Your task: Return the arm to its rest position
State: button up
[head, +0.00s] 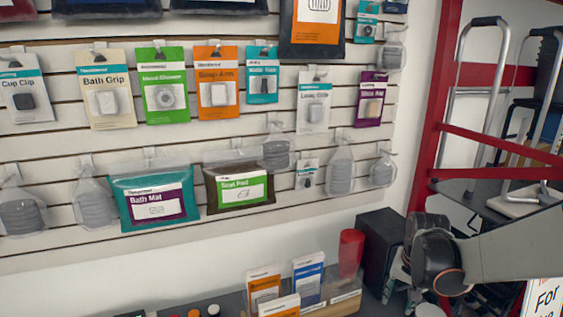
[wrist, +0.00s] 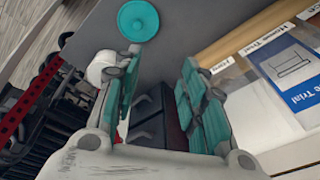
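My gripper (wrist: 160,62) shows in the wrist view with its two teal-padded fingers well apart. Nothing is between the pads, so it is open and empty. In the head view my arm (head: 440,258) reaches in from the right edge, low in the picture, in front of the red-framed rack.
A slatted wall (head: 250,140) holds several hanging packets. A leaflet holder (head: 345,295) stands at bottom centre; leaflets (wrist: 285,70) are close right of my gripper. A red tumbler (head: 350,252), a black box (head: 380,250) and a red rack (head: 435,110) are near my arm.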

jog(key=s+a+r+n+t, duration=0.35)
jog(key=s+a+r, duration=0.4)
jog(key=r, duration=0.35)
jog(key=s+a+r+n+t, duration=0.1)
jog(key=s+a+n, duration=0.2)
jog(key=s, duration=0.8)
jog(key=shift+s+a+r+t+b, duration=0.2)
jog(key=shift+r+t+b, duration=0.1)
jog(key=shift+t, duration=0.05)
